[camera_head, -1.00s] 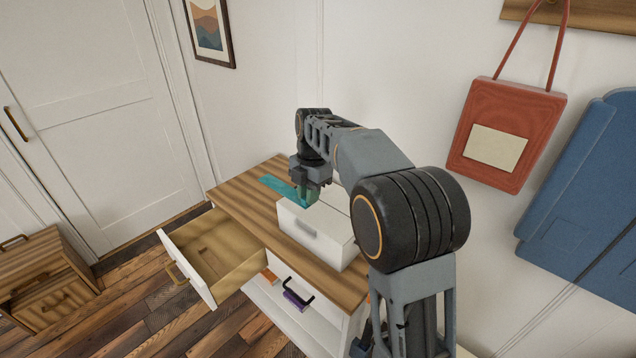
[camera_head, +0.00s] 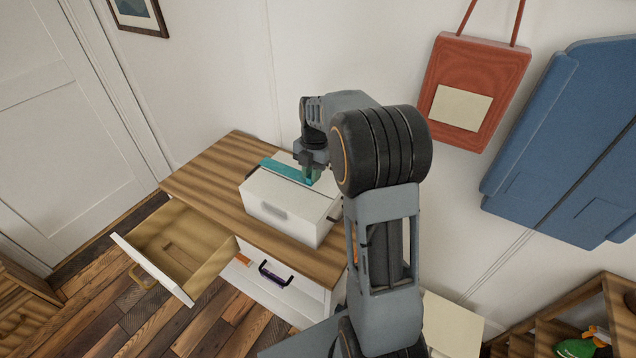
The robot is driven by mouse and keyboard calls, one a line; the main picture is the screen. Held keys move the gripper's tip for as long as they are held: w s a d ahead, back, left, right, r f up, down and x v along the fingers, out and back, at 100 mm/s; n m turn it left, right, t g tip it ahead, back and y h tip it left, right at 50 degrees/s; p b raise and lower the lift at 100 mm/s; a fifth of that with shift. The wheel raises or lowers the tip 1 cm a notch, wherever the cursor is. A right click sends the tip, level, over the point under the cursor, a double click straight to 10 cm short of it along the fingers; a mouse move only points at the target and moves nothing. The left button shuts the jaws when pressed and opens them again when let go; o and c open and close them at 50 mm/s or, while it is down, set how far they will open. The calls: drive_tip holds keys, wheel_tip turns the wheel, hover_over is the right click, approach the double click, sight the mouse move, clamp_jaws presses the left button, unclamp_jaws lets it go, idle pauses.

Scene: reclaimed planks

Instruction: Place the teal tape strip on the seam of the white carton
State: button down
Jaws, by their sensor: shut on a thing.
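The white carton (camera_head: 278,213) stands on the wooden top of the cabinet. The teal tape strip (camera_head: 284,170) lies along or just above the back part of the carton's top, its left end near the carton's left rear edge. My gripper (camera_head: 311,178) is shut on the strip's right end, above the carton's top. A thin seam line shows on the carton's top, partly hidden by the strip and gripper. I cannot tell whether the strip touches the carton.
The cabinet top (camera_head: 212,180) is bare to the left of the carton. An open drawer (camera_head: 180,250) juts out at the front left. A red bag (camera_head: 470,90) and a blue garment (camera_head: 570,140) hang on the wall at right. A wooden shelf with a green object (camera_head: 574,348) is at lower right.

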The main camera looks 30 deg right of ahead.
sight(318, 193)
drive_tip(key=shift+s+d+f, duration=0.1)
drive_tip(key=shift+d+f, duration=0.45)
drive_tip(key=shift+f, duration=0.1)
drive_tip(key=f, duration=0.3)
drive_tip(key=shift+d, duration=0.35)
drive_tip(key=shift+f, duration=0.4)
drive_tip(key=c, duration=1.1)
unclamp_jaws()
